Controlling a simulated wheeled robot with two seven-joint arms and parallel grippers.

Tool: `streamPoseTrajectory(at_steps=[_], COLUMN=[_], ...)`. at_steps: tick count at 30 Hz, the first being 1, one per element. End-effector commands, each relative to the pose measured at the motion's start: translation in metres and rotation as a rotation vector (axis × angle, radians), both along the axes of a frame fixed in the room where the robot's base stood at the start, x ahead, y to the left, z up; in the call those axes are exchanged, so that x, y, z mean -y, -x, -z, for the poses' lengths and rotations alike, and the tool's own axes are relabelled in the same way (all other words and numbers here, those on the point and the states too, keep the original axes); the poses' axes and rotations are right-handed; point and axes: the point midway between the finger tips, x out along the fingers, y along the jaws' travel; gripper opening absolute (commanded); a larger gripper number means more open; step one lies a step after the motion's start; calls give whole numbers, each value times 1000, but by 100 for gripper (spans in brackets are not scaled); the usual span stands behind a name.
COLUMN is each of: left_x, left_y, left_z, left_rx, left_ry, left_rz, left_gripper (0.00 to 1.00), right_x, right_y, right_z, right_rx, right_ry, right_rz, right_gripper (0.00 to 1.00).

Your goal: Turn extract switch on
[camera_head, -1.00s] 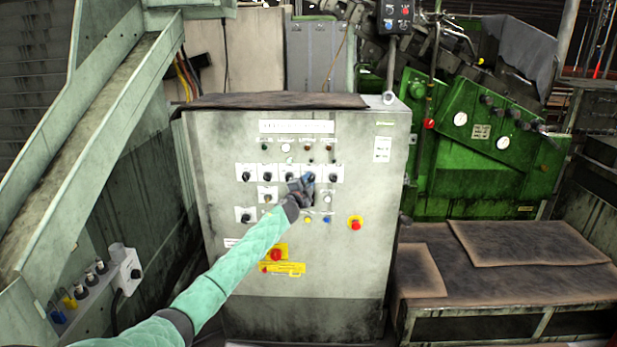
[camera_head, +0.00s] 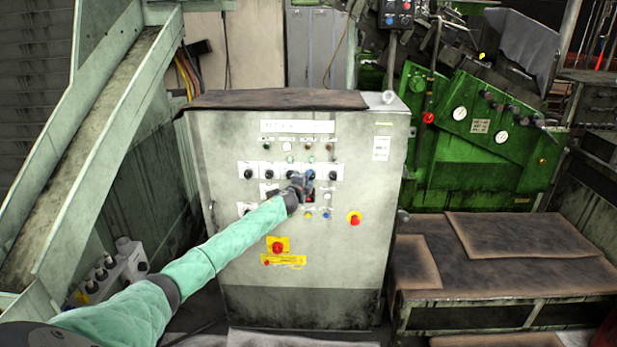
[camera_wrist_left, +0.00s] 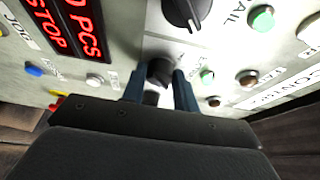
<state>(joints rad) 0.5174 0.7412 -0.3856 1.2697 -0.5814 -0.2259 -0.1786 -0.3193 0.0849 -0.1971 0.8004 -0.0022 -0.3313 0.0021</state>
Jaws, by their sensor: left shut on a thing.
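A grey control cabinet (camera_head: 300,255) stands in the middle of the head view, with rows of black rotary switches (camera_head: 248,174) on its face. My left gripper (camera_head: 307,177) is at the panel, over the right part of the switch row. In the left wrist view, my left gripper (camera_wrist_left: 160,88) has its two blue fingers on either side of a black switch knob (camera_wrist_left: 159,71) and is shut on it. The label of this knob is hidden or unreadable, so I cannot tell its name or setting. My right gripper is not in view.
Another black knob (camera_wrist_left: 187,12), a red lit display (camera_wrist_left: 70,22) and a green lamp (camera_wrist_left: 262,18) are close to the fingers. A red emergency button (camera_head: 354,218) is lower right on the panel. A green machine (camera_head: 470,165) stands to the right.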

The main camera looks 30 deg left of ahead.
Motion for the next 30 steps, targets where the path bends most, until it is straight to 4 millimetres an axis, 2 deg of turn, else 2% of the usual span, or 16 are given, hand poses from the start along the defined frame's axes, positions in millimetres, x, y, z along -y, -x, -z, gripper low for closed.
streamPoseTrajectory(at_steps=[13, 14, 17, 26, 30], left_x=[1, 1, 1, 0, 1], left_y=[0, 0, 0, 1, 9], left_z=[2, 2, 1, 1, 2], left_rx=[-7, -7, -7, -6, -5], left_ry=[-9, -9, -9, -9, -11], left_rz=[2, 2, 2, 1, 1], left_gripper=[7, 32, 51, 51, 51], right_x=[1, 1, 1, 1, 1], right_y=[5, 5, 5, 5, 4], right_z=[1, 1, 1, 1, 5], right_rx=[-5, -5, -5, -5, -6], right_ry=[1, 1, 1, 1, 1], right_rz=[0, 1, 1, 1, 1], right_gripper=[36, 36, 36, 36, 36])
